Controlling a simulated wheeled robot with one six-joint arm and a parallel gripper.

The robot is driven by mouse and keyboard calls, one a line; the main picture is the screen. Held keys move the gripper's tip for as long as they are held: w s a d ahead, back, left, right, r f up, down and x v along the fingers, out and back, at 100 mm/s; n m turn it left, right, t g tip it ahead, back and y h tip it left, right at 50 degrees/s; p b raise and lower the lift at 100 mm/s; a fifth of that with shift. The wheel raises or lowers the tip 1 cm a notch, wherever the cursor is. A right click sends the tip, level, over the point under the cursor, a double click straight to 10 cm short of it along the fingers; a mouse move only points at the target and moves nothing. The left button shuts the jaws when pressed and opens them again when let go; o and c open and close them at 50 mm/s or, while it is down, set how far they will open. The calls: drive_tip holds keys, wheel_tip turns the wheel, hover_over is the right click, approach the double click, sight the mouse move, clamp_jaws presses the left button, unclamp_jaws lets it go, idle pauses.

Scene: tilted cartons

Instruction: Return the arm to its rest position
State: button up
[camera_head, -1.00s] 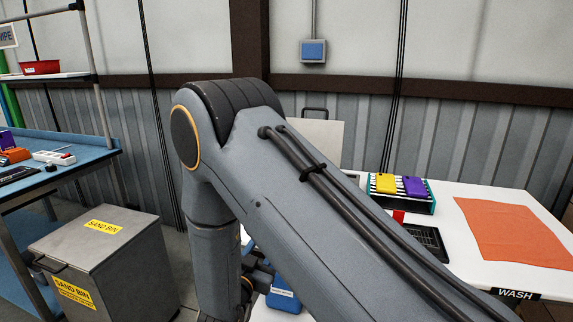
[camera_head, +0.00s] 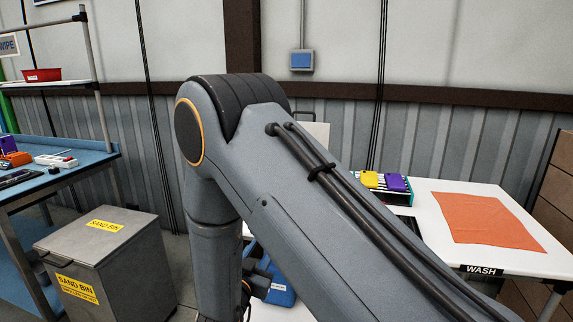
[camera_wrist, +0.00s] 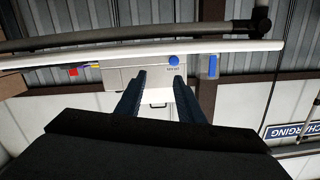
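My arm (camera_head: 262,205) fills the middle of the head view, bent at a raised joint with a link running down to the left of centre. My gripper (camera_wrist: 159,76) shows in the wrist view as two dark fingers spread apart, with nothing between them. Beyond the fingers are a pale wall box and a white panel, not touched. In the head view the gripper is hidden or cannot be made out behind the arm.
A sand bin (camera_head: 103,262) stands at lower left beside a blue bench (camera_head: 75,150). At right, a white WASH table (camera_head: 425,225) holds an orange cloth (camera_head: 488,222) and a rack with yellow and purple items (camera_head: 384,182). A blue object (camera_head: 279,290) sits low behind my arm.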

drive_tip(key=d+r+n+g+y, duration=0.1)
drive_tip(key=d+n+g+y, duration=0.1)
drive_tip(key=d+g+y, duration=0.35)
drive_tip(key=s+d+r+n+g, duration=0.1)
drive_tip(key=s+d+g, duration=0.4)
drive_tip(key=s+d, duration=0.5)
drive_tip(key=s+d+r+n+g+h, duration=0.1)
drive_tip(key=s+d+g, duration=0.4)
drive_tip(key=s+d, duration=0.6)
drive_tip(key=s+r+n, duration=0.1)
drive_tip(key=s, duration=0.4)
drive_tip(key=shift+r, duration=0.3)
